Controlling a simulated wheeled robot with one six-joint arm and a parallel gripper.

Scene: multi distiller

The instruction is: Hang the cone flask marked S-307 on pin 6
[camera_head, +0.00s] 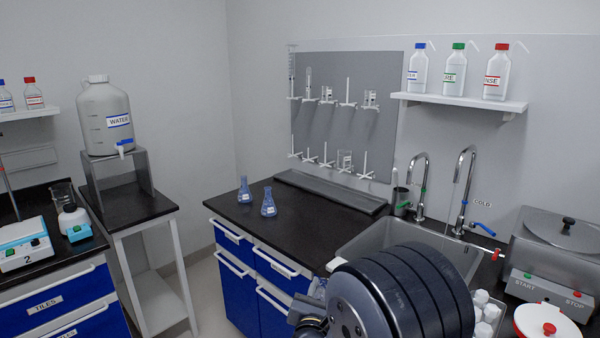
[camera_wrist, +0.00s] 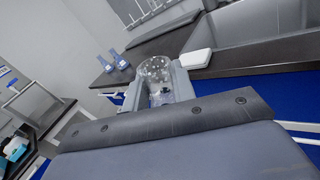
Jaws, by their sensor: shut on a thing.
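My gripper (camera_wrist: 157,84) is shut on a clear glass vessel (camera_wrist: 156,69) with a rounded, speckled end towards the wrist camera. I cannot see a label on it, so I cannot tell whether it is S-307. In the head view my arm hides most of the gripper, near the counter's front edge. Two blue-tinted cone flasks, the left one (camera_head: 244,190) and the right one (camera_head: 268,204), stand upright on the black counter; their labels are too small to read. The grey pegboard (camera_head: 330,125) on the wall has two rows of white pins; several hold glassware. Pin numbers are not legible.
A dark trough (camera_head: 330,193) lies below the pegboard. The sink (camera_head: 375,237) with two tall taps is right of the flasks. A small white block (camera_wrist: 195,59) lies at the counter edge. A shelf (camera_head: 460,101) with bottles is at upper right. The counter's left part is mostly clear.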

